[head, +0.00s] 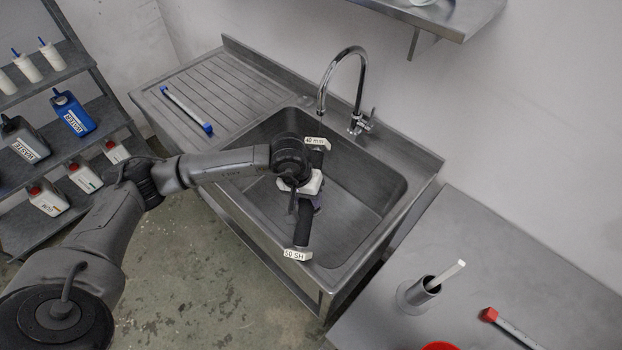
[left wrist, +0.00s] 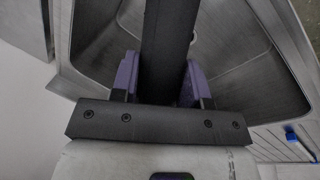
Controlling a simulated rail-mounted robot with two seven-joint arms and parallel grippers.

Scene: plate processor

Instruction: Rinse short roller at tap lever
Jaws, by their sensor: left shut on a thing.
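A dark short roller (head: 304,223) with pale end tags reading "40 mm" and "50 SH" is over the sink basin (head: 355,215) in the head view. My left gripper (head: 302,200) is shut on the roller near its middle. In the left wrist view the purple fingers of the left gripper (left wrist: 158,80) sit on both sides of the dark roller (left wrist: 168,40). The curved tap (head: 345,75) stands behind the basin, with the tap lever (head: 370,118) at its right. My right gripper is not in view.
A blue-ended bar (head: 186,108) lies on the ribbed drainboard (head: 215,85). A shelf with bottles (head: 73,113) stands at the left. A metal table (head: 500,250) at the right bears a metal cup (head: 418,294) and a red-ended bar (head: 510,327). A wall shelf (head: 440,15) hangs above.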

